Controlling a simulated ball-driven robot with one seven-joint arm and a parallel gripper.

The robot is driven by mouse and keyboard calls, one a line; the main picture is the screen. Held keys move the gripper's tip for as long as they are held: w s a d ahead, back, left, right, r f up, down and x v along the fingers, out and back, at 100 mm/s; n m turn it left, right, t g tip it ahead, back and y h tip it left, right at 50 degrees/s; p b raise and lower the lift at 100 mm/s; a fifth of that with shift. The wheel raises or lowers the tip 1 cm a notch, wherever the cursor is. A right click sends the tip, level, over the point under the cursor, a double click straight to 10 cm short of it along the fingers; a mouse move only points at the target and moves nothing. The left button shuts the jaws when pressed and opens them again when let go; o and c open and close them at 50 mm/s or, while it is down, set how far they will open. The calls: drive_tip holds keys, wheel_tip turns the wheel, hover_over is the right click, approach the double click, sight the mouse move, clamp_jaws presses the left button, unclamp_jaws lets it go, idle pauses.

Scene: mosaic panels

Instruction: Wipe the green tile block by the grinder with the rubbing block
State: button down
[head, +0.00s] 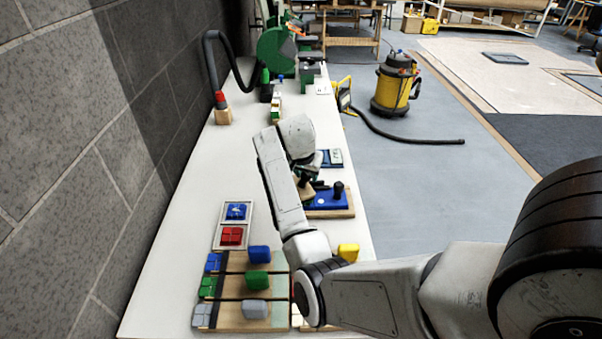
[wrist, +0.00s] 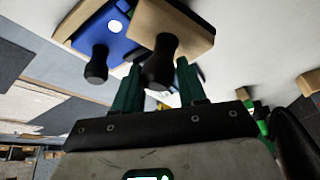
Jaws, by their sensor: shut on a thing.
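My gripper (wrist: 158,82) has its two green fingers shut on the black knob of a wooden rubbing block (wrist: 184,24). The block is tilted in the wrist view and shows beside a blue board with its own black knob (wrist: 97,66). In the head view the block (head: 305,191) is partly hidden by my arm, close to the blue board (head: 326,201). The green grinder (head: 275,50) stands at the far end of the bench. A small upright piece with green, white and yellow parts (head: 276,108) stands in front of it; I cannot tell if it is the green tile block.
Racks with blue, green (head: 257,281) and grey blocks lie at the near end of the white bench. A framed panel with blue and red tiles (head: 233,227) lies behind them. A black hose on a wooden base (head: 222,117) stands by the wall.

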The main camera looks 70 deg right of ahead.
drive_tip(key=s, duration=0.1)
drive_tip(key=s+f, duration=0.1)
drive_tip(key=s, duration=0.1)
drive_tip(key=shift+d+f+g, duration=0.1)
drive_tip(key=shift+f+g, duration=0.15)
drive_tip(key=shift+g, duration=0.05)
drive_tip(key=shift+r+p, duration=0.1)
drive_tip(key=shift+p, duration=0.35)
drive_tip(key=shift+w+a, duration=0.15)
drive_tip(key=shift+w, duration=0.45)
drive_tip(key=shift+w+a, duration=0.15)
drive_tip(key=shift+w, duration=0.4)
drive_tip(key=shift+w+a, duration=0.4)
drive_tip(key=shift+w, duration=0.3)
drive_tip(key=shift+w+a+r, duration=0.15)
drive_tip(key=shift+w+a, duration=0.1)
drive_tip(key=shift+w, duration=0.5)
drive_tip(key=shift+w+a+r, duration=0.1)
drive_tip(key=shift+w+r, duration=0.1)
drive_tip(key=shift+w, duration=0.1)
